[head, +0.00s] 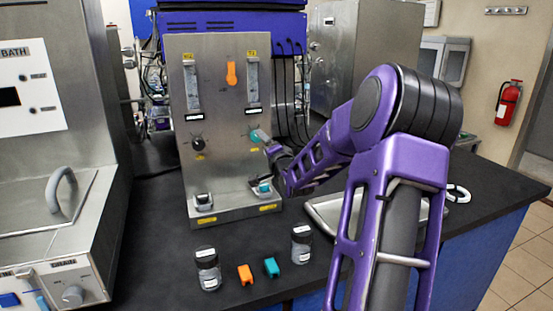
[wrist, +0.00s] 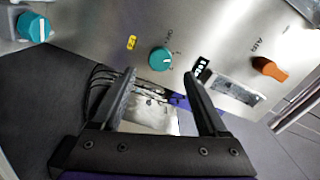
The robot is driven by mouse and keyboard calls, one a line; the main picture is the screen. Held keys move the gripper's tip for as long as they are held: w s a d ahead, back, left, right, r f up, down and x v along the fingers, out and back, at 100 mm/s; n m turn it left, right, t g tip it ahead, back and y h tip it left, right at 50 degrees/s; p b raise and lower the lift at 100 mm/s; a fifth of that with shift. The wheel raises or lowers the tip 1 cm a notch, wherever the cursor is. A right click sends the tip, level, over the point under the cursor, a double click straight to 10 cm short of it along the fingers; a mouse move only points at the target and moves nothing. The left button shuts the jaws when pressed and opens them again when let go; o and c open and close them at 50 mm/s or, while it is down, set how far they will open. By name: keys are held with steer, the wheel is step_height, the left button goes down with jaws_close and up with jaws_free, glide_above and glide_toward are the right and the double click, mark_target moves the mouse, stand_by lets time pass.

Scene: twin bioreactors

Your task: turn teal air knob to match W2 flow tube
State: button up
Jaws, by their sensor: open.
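A teal knob (head: 259,136) is on the right of the upright steel panel, below the right-hand flow tube (head: 253,82). In the wrist view the teal knob (wrist: 162,60) lies just beyond my fingertips, roughly in line with the gap between them. Its white mark shows, but I cannot read the setting. My gripper (wrist: 160,77) is open and empty; in the head view my gripper (head: 266,162) is close to the panel, partly hidden by my wrist. The flow tube's level is too small to read.
Jars (head: 207,268) and small orange and teal pieces (head: 271,267) stand on the black bench in front.

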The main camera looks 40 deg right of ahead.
steer(key=v, duration=1)
steer(key=shift+s+p, duration=0.35)
steer(key=shift+s, duration=0.05)
